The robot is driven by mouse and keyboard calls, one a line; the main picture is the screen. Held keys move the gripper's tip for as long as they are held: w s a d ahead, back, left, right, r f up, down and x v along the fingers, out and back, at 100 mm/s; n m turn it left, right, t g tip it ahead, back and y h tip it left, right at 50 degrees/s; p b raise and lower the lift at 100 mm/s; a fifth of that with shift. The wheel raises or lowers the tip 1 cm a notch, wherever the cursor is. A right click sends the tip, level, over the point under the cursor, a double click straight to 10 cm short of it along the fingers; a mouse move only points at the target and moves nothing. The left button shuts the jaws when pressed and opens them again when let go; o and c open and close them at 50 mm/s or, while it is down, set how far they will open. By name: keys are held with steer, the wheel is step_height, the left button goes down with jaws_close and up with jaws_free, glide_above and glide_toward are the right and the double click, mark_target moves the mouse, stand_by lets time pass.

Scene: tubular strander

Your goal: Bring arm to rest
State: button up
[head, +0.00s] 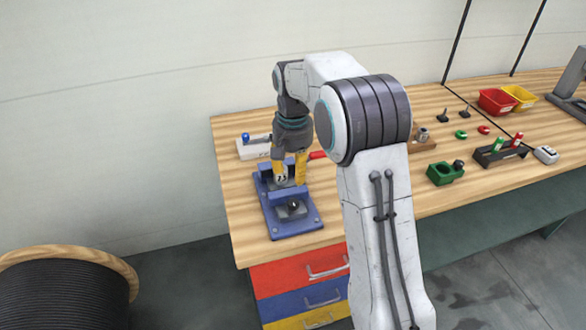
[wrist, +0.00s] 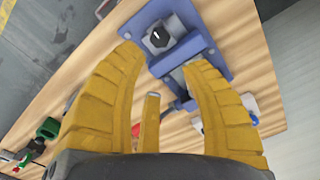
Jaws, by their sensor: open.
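My white arm rises in the middle of the head view and bends down over the left end of the wooden workbench. My gripper (head: 290,180) has yellow fingers pointing down at the blue fixture (head: 296,225), over its rear part. In the wrist view the fingers of my gripper (wrist: 160,65) stand apart with nothing held between them. The blue fixture (wrist: 215,45) lies beyond the fingertips, with a dark round piece on it. I cannot tell whether the fingertips touch the fixture.
The wooden workbench (head: 232,200) has red, blue and yellow drawers below. A white block with a blue knob (head: 246,137) sits behind the fixture. To the right are a green holder (head: 445,173), a dark rack (head: 492,156), and red (head: 495,101) and yellow bins. A black cable spool (head: 62,295) stands left.

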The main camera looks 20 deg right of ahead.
stand_by(0.4)
steer(key=s+f+n+g, duration=0.1)
steer(key=s+f+n, duration=0.35)
steer(key=s, duration=0.45)
steer(key=s+r+t, duration=0.2)
steer(key=s+r, duration=0.3)
steer(key=s, duration=0.4)
steer(key=s+r+t, duration=0.3)
steer(key=s+r, duration=0.3)
steer(key=s, duration=0.3)
steer(key=shift+s, duration=0.35)
steer(key=shift+o, duration=0.4)
stand_by(0.5)
